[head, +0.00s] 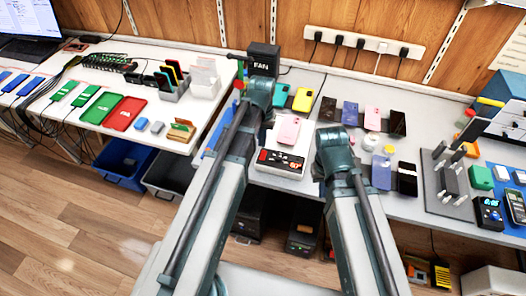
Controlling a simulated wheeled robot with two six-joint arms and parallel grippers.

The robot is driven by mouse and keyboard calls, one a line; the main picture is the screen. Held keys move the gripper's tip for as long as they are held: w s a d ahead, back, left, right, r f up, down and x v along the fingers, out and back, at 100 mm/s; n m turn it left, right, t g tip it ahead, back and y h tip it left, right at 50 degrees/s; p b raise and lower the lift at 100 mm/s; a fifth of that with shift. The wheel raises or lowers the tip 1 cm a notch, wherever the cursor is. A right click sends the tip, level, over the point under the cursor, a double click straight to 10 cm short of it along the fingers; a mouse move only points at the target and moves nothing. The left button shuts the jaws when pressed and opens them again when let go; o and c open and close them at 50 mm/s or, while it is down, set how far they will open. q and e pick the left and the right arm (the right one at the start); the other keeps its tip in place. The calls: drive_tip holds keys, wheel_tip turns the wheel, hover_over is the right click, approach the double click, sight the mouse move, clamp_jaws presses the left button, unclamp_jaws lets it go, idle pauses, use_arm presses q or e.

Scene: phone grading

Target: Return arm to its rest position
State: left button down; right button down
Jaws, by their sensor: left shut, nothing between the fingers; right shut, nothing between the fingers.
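My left arm (222,185) reaches up from the bottom of the head view to a teal joint (260,93) in front of the black FAN box (263,62). My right arm (352,225) reaches up from the bottom to a teal joint (335,150) over the front part of the right table. No fingers of either gripper can be made out; they are hidden behind my arms. A pink phone (290,130) lies on a white device with a red-lit display (280,164), between the two arms.
Phones lie on the right table (425,215), including a yellow phone (303,98) and a purple phone (381,172). A grey fixture (450,185) stands further right. The left table holds green trays and a red tray (125,113). Bins (122,162) stand below it.

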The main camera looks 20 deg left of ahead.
use_arm(q)
drive_tip(key=s+d+m+y, duration=0.1)
drive_tip(key=s+d+m, duration=0.2)
drive_tip(key=s+d, duration=0.7)
drive_tip(key=s, duration=0.4)
drive_tip(key=shift+s+d, duration=0.2)
drive_tip(key=shift+d, duration=0.05)
